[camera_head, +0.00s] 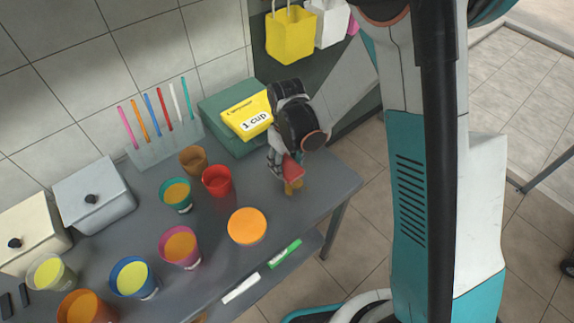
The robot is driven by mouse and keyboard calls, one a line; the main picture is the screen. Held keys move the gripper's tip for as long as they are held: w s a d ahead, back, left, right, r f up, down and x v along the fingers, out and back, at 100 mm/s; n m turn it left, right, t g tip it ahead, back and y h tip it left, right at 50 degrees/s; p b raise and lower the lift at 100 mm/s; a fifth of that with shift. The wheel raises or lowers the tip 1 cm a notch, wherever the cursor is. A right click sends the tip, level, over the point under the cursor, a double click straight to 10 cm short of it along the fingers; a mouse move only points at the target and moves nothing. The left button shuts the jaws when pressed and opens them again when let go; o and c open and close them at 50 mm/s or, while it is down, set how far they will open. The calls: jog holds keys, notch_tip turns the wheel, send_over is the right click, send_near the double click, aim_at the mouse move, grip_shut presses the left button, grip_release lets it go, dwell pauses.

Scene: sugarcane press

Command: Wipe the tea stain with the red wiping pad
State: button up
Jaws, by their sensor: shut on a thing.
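The red wiping pad (292,170) is held in my gripper (285,168) at the right end of the grey table. My gripper points down and is shut on the pad. A small orange-brown patch, which looks like the tea stain (294,186), shows on the table top just below the pad. The pad partly hides it. I cannot tell whether the pad touches the table.
A red cup (217,181), an orange round lid or bowl (247,226) and several drink-filled cups stand left on the table (330,183). A green box (232,112) with a yellow packet (247,116) is behind. The table's right edge is close.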

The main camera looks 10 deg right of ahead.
aim_at(287, 165)
jog(key=shift+r+p, duration=0.85)
jog(key=shift+r, duration=0.95)
